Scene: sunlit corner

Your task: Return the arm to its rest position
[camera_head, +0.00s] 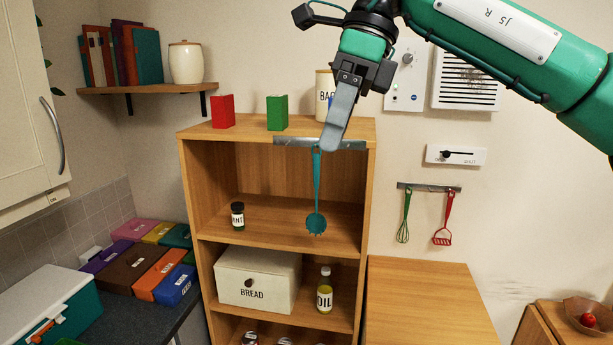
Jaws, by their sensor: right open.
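My right arm (505,45) comes in from the upper right, green with black joints. My right gripper (334,138) points down in front of the top edge of the wooden shelf unit (188,165). It is seen nearly edge-on, is open, and nothing shows between its fingers. Its tips overlap the metal rail (290,141) in the picture. A teal utensil (316,222) hangs from that rail just left of the fingertips; I cannot tell whether they touch. My left gripper is not in view.
A red box (222,111), a green box (277,112) and a partly hidden canister (322,90) stand on top of the unit. A second rail (415,187) holds a green whisk (403,217) and a red masher (443,233). The wooden surface (425,300) below is clear.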

